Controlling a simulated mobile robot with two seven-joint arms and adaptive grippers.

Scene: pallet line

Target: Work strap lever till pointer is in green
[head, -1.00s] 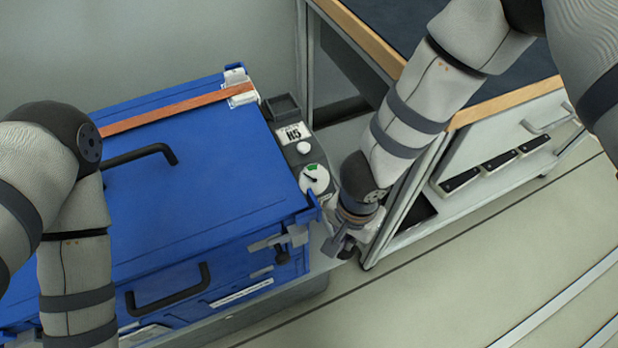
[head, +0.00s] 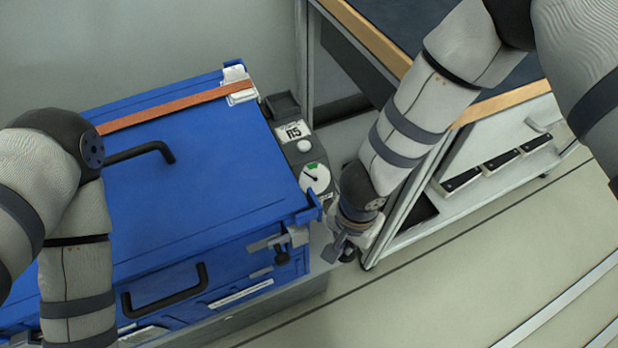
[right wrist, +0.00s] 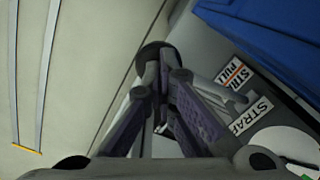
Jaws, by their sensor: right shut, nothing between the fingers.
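The gauge (head: 315,178) is a white round dial on the grey unit beside the blue case. Its green patch (head: 313,166) is at the top, and its dark pointer lies to the left of the green. Part of the dial also shows in the right wrist view (right wrist: 280,145). My right gripper (head: 337,250) is shut and empty, low beside the unit's front corner. In the right wrist view its fingertips (right wrist: 158,75) are close to a dark round knob (right wrist: 152,52), perhaps the strap lever's end; contact is unclear. My left gripper is out of view.
The blue case (head: 200,180) with black handles fills the left, with an orange strap (head: 180,107) across its lid. A label reading R5 (head: 294,132) is on the unit. A workbench frame (head: 410,215) stands close right of my right gripper. Open floor (head: 480,260) lies beyond.

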